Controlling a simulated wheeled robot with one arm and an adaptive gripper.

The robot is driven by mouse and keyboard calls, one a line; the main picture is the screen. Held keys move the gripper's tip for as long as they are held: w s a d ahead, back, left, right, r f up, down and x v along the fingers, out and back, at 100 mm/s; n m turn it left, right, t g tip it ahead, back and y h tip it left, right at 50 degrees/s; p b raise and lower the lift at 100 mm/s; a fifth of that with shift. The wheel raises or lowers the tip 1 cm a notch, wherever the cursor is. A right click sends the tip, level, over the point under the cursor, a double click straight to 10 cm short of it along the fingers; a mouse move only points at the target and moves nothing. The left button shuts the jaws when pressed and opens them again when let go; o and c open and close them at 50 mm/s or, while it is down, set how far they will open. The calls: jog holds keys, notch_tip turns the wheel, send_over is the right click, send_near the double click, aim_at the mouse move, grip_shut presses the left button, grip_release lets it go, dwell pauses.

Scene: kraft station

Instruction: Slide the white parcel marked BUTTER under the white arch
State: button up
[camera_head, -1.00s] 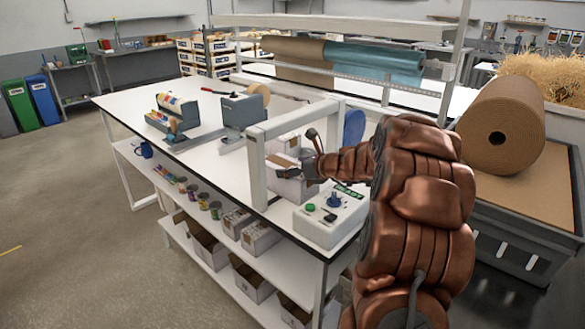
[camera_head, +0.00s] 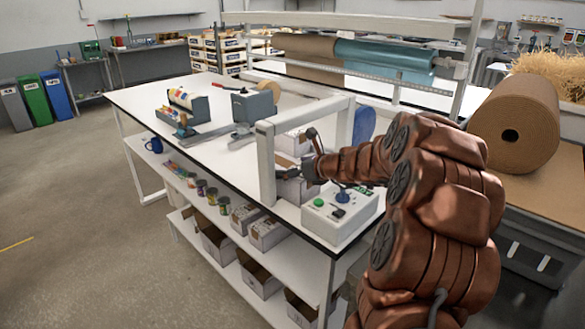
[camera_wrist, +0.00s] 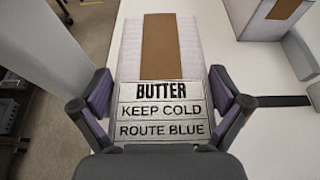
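The white BUTTER parcel (camera_wrist: 160,110) has a brown strip along its top and a label reading KEEP COLD, ROUTE BLUE. It sits on the white bench at the arch, and its side also shows in the head view (camera_head: 297,190). The white arch (camera_head: 266,165) stands at the bench's front edge, with its near post left of the parcel. My gripper (camera_head: 300,170) is low over the parcel. The finger contact low down is hidden.
A second white parcel (camera_wrist: 268,15) with a brown strip lies right of the BUTTER parcel in the wrist view. A control box (camera_head: 335,218) with green and blue buttons stands right of the arch.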

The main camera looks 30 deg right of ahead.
jog(key=v, duration=1.2)
dwell(0.6)
